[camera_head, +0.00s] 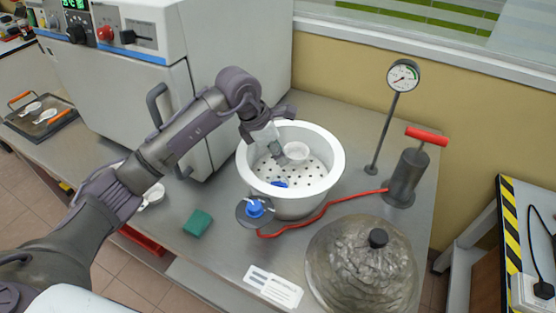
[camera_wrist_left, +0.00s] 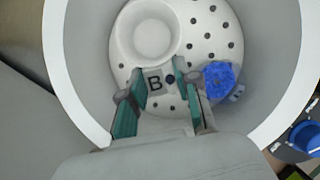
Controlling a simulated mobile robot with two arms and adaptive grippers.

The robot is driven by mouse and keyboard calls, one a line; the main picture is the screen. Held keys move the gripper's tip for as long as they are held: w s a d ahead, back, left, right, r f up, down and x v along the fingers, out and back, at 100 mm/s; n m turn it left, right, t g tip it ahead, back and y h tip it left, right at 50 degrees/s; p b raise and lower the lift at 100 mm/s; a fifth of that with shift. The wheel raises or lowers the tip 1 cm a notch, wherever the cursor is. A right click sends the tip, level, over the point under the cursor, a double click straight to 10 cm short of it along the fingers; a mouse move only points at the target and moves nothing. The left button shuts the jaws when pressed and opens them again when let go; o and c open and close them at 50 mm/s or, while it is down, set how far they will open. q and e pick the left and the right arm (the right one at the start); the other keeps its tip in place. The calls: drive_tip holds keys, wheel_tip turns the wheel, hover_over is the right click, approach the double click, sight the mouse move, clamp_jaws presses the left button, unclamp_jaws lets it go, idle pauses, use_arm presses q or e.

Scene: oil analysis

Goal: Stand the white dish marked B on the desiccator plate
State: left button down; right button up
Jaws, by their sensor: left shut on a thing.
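The white dish marked B (camera_head: 296,152) is inside the white-rimmed desiccator bowl (camera_head: 333,150), over its perforated plate (camera_head: 312,173). In the left wrist view the round dish (camera_wrist_left: 152,40) lies ahead of the fingers, with its B tab (camera_wrist_left: 155,83) between them. My left gripper (camera_head: 281,157) reaches down into the bowl and is shut on that tab; it also shows in the left wrist view (camera_wrist_left: 158,72). The dish looks level, on or just above the plate (camera_wrist_left: 207,28); I cannot tell whether it touches. My right gripper is out of view.
A blue item (camera_wrist_left: 220,80) sits beside the gripper inside the bowl. A blue valve (camera_head: 254,208) and red hose (camera_head: 325,211) are at the bowl's front. A domed lid (camera_head: 362,268), hand pump (camera_head: 408,175), gauge (camera_head: 402,77), green block (camera_head: 197,223) and oven (camera_head: 130,95) surround it.

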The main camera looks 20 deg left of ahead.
sight(283, 172)
use_arm(q)
wheel_tip(283, 172, down, 3)
drive_tip(key=shift+a+f+p, duration=0.1)
drive_tip(key=shift+f+p, duration=0.05)
drive_tip(key=shift+p, duration=0.4)
drive_tip(key=shift+w+f, duration=0.1)
drive_tip(key=shift+f, duration=0.3)
drive_tip(key=c, duration=0.8)
unclamp_jaws()
drive_tip(key=shift+f, duration=0.1)
